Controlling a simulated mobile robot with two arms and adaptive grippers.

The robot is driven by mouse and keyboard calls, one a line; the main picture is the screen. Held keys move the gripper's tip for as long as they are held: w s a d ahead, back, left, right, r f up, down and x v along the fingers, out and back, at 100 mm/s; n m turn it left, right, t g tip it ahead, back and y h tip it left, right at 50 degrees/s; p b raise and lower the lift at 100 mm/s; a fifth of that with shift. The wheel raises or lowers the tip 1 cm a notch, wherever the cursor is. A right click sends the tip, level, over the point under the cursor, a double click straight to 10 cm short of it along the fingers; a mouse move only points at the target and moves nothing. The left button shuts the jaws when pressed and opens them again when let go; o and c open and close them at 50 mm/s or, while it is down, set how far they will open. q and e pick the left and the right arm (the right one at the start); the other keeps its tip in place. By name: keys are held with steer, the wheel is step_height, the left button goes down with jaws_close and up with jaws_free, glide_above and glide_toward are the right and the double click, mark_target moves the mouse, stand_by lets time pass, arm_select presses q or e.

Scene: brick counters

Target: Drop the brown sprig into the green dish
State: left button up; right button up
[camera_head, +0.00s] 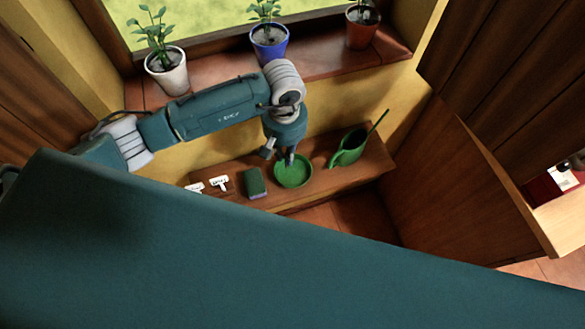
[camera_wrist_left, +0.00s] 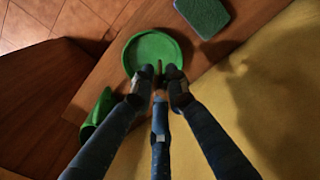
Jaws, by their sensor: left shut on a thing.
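The green dish (camera_head: 295,177) is round and shallow and sits on the low wooden shelf under the window; the left wrist view also shows it (camera_wrist_left: 148,42). My left gripper (camera_head: 286,158) points down at the dish in the head view, over its far side. In the left wrist view my left gripper (camera_wrist_left: 158,82) is shut on the thin brown sprig (camera_wrist_left: 158,68), whose tip shows between the fingertips against the dish's edge. The sprig is too small to make out in the head view. My right gripper is not in view.
A green sponge (camera_head: 255,183) and white labels (camera_head: 218,182) lie left of the dish, and a green watering can (camera_head: 348,150) stands right of it. Potted plants in white (camera_head: 167,73), blue (camera_head: 269,45) and red (camera_head: 362,30) pots line the sill. An open wooden door (camera_head: 465,180) stands at right.

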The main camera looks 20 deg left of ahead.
arm_select(q)
steer(key=shift+f, duration=0.75)
steer(key=shift+w+f+b, duration=0.2)
steer(key=shift+f+b, duration=0.25)
steer(key=shift+f, duration=0.45)
steer(key=o, duration=0.9)
steer(key=shift+c, duration=0.2)
steer(key=shift+r, duration=0.45)
step_height(320, 180, up, 11)
steer(key=shift+r, duration=0.1)
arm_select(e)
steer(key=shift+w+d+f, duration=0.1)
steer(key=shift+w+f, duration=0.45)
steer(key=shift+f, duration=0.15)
